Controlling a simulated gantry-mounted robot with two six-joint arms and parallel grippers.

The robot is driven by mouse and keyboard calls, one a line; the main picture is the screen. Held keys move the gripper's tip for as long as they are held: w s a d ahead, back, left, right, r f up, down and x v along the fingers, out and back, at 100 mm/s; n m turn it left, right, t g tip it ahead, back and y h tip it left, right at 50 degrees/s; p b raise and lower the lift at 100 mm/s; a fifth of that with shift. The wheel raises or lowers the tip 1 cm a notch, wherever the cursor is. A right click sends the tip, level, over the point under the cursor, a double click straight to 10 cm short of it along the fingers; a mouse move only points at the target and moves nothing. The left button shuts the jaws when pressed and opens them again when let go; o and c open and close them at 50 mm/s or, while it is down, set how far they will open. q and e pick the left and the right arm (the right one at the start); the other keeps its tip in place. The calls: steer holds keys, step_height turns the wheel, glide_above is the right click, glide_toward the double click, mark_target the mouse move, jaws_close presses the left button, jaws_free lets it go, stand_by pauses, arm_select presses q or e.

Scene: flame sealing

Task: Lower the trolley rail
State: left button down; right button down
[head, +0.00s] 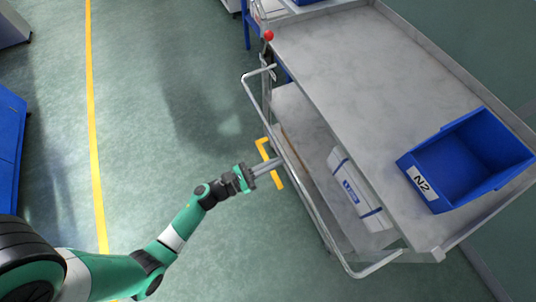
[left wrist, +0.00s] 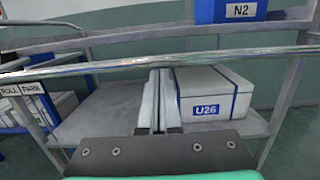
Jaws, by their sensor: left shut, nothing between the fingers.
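The trolley (head: 345,50) stands at the right in the head view. A bent metal tube rail (head: 301,189) runs along its near long side and stands out from the tray edge. In the left wrist view the rail (left wrist: 100,66) crosses the picture, beyond or above the fingertips. My left gripper (head: 275,163) is shut and empty beside the rail, close to its middle. Its fingers (left wrist: 154,100) point toward the lower shelf; I cannot tell whether they touch the rail. My right gripper is not in view.
A blue N2 bin (head: 440,190) sits on the top tray. A white U26 box (head: 347,183) lies on the lower shelf. A red knob (head: 268,35) is at the trolley's far corner. A yellow bracket shape (head: 264,147) shows by the gripper. The green floor (head: 150,120) left of the trolley is clear.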

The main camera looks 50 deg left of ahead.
arm_select(q)
steer(key=shift+r, duration=0.45)
step_height(320, 180, down, 6)
steer(key=b, duration=0.6)
steer(key=s+a+r+p, duration=0.1)
steer(key=s+a+p, duration=0.1)
steer(key=s, duration=0.8)
steer(key=shift+s+a+r+p, duration=0.25)
steer(key=shift+s+p, duration=0.1)
steer(key=shift+p, duration=0.25)
